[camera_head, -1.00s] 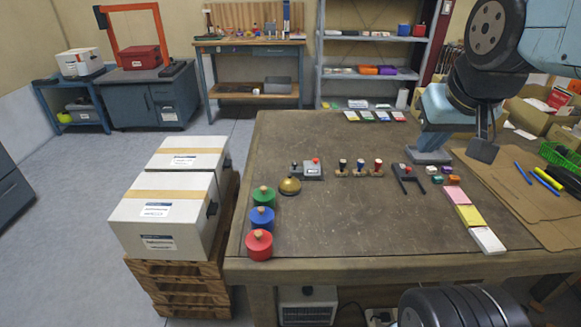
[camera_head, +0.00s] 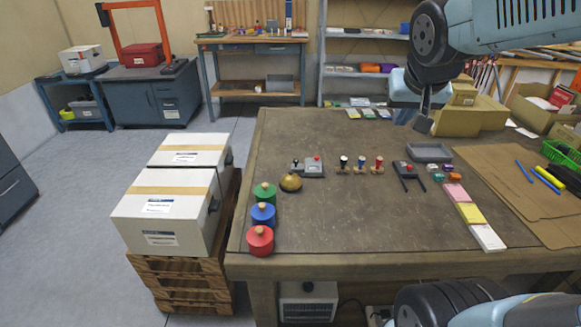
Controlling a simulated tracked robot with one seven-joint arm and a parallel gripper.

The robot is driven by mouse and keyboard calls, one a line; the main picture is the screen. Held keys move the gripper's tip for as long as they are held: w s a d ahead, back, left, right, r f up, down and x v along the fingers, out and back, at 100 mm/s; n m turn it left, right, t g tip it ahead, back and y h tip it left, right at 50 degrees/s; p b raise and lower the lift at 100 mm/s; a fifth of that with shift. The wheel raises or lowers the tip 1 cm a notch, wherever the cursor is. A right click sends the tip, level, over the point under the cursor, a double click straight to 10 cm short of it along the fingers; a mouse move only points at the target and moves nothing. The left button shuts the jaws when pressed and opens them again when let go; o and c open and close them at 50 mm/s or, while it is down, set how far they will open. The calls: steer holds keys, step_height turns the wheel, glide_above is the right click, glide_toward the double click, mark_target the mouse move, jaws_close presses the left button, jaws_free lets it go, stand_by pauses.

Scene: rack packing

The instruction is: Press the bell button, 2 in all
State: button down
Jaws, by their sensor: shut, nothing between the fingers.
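The bell (camera_head: 291,182) is a small brass dome on the left part of the worktable, just below a grey box with a red button (camera_head: 308,167). I cannot tell a separate button on the bell at this size. My gripper (camera_head: 424,124) hangs at the upper right over the back of the table, pointing down with its fingers closed and empty. It is well to the right of the bell, behind it and apart from it. Nothing hides the bell.
Red, blue and green lidded pots (camera_head: 262,217) stand by the bell at the table's (camera_head: 340,230) left edge. Several stamps (camera_head: 361,165) stand right of the bell. A grey tray (camera_head: 430,152) and cardboard boxes (camera_head: 470,118) are at right. The table's middle front is clear.

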steer(key=w+a+f, duration=0.3)
steer(key=w, duration=0.6)
steer(key=y, duration=0.6)
glide_above(291, 173)
step_height(291, 173, down, 16)
steer(key=shift+d+f+m+t, duration=0.2)
steer(key=shift+d+m+t, duration=0.1)
steer(key=shift+m+t, duration=0.1)
steer(key=shift+f, duration=0.1)
steer(key=shift+f, duration=4.3)
steer(key=shift+f, duration=0.1)
steer(key=shift+f, duration=0.25)
